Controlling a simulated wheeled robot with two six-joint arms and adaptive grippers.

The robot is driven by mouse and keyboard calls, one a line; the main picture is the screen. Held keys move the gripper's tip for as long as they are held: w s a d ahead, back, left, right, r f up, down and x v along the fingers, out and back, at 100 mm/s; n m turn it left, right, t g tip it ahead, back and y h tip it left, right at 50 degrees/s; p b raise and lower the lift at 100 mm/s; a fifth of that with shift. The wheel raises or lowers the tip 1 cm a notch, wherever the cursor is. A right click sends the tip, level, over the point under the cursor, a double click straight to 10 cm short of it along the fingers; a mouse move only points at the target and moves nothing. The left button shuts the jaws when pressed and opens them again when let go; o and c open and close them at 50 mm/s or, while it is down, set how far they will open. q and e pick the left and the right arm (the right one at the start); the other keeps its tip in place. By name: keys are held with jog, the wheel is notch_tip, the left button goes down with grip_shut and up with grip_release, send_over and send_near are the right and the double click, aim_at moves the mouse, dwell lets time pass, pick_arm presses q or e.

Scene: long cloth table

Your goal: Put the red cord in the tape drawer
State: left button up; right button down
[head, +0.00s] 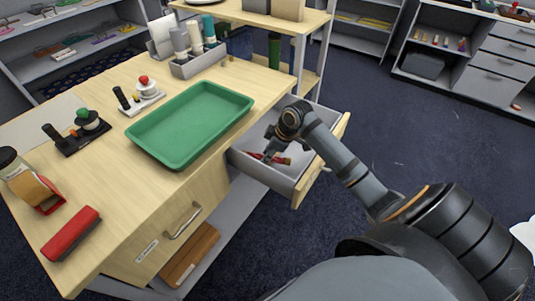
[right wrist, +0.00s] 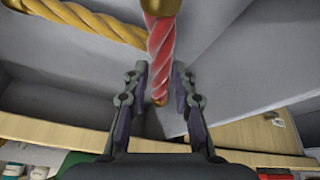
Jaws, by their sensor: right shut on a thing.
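The red cord (right wrist: 161,45) is a twisted red length seen between the fingers of my right gripper (right wrist: 160,80) in the right wrist view. The gripper is shut on it. In the head view my right gripper (head: 272,148) is at the open drawer (head: 262,174), low over its inside, with some red of the cord (head: 279,160) showing beside the fingers. The drawer is grey inside with a pale wood front. I cannot read a label on it. Whether the cord touches the drawer floor is unclear. My left gripper is not in view.
A gold twisted cord (right wrist: 80,18) lies in the grey space in the right wrist view. A green tray (head: 190,123) sits on the table near the open drawer. A closed drawer with a handle (head: 183,221) is at the table's front. A red block-like item (head: 71,233) lies at the near corner.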

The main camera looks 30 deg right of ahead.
jog(key=shift+f, duration=0.2)
jog(key=c, duration=1.1)
grip_release()
jog(key=shift+r, duration=0.15)
jog(key=p+v, duration=0.2)
jog(key=v, duration=1)
jog(key=shift+a+r, duration=0.1)
jog(key=shift+r, duration=0.05)
